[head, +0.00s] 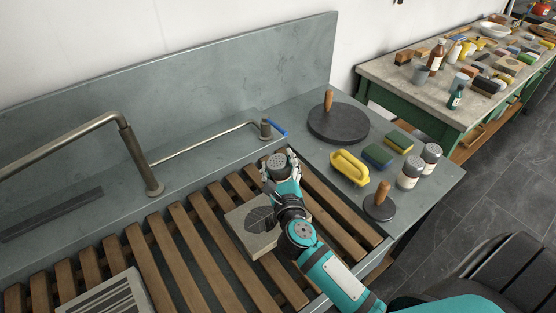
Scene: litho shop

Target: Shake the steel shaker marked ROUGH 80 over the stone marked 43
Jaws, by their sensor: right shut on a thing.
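My right gripper (283,177) is shut on a steel shaker (277,161), whose grey holed top faces up towards the camera. The fingers hide most of its body, and its marking cannot be read. The held shaker is above the slatted rack, by the far right edge of a pale stone (246,222) with a dark leaf-like drawing. My arm covers part of that stone. A second stone (108,297) with dark stripes lies at the lower left, cut by the picture edge. No number can be read on either stone. My left gripper is out of view.
Two more shakers (410,172) (431,156) stand on the grey side ledge (440,185). A bent pipe (140,158) rises at left. A cluttered bench (385,75) stands behind.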

